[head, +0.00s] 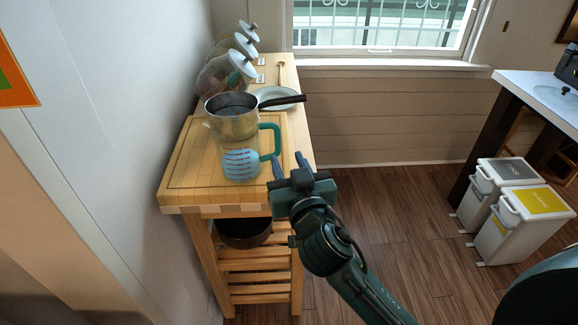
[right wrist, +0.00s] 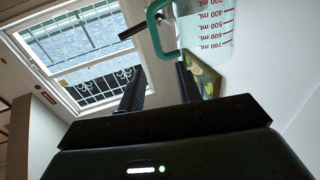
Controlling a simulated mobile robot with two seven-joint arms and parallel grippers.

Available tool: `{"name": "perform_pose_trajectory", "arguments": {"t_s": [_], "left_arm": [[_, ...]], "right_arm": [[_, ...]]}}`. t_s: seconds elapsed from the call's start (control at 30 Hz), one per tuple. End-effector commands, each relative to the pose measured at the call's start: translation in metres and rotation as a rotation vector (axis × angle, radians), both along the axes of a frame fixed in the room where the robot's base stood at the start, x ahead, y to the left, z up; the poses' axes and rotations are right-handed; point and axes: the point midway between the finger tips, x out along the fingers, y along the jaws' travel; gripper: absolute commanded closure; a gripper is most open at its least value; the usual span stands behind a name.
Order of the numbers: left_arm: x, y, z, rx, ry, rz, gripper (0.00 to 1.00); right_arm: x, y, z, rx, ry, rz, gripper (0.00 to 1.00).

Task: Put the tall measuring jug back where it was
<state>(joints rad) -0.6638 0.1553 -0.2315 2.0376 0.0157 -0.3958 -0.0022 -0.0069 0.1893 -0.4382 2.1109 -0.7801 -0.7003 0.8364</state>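The tall measuring jug (head: 240,160) is clear, with a teal handle (head: 277,141) and blue and red markings. It stands upright on the board on top of the wooden cart (head: 180,209), handle to the right. A saucepan (head: 232,122) with a dark handle overlaps the jug's top; I cannot tell whether it rests on the jug or stands behind it. My right gripper (head: 290,168) is open and empty, just right of and below the handle. In the right wrist view the jug (right wrist: 210,28) and its handle (right wrist: 156,32) show beyond the parted fingers. My left gripper is not in view.
Lidded glass jars (head: 215,76) stand along the wall behind the saucepan, and a pale plate (head: 277,98) lies to its right. A dark pot (head: 243,232) sits on the cart's lower shelf. Two white bins (head: 525,225) stand at right. The floor between is clear.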

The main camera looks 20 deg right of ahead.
Motion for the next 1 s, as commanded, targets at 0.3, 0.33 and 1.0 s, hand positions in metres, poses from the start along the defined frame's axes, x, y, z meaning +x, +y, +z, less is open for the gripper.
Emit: {"name": "perform_pose_trajectory", "arguments": {"t_s": [0.3, 0.33, 1.0], "left_arm": [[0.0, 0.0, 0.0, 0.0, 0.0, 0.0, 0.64], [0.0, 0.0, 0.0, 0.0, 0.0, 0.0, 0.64], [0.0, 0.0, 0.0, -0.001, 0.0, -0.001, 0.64]], "right_arm": [[-0.003, 0.0, -0.017, -0.008, 0.04, 0.016, 0.66], [-0.007, 0.001, -0.028, -0.012, 0.069, 0.027, 0.66], [-0.197, 0.002, -0.251, -0.038, 0.611, 0.308, 0.66]]}}
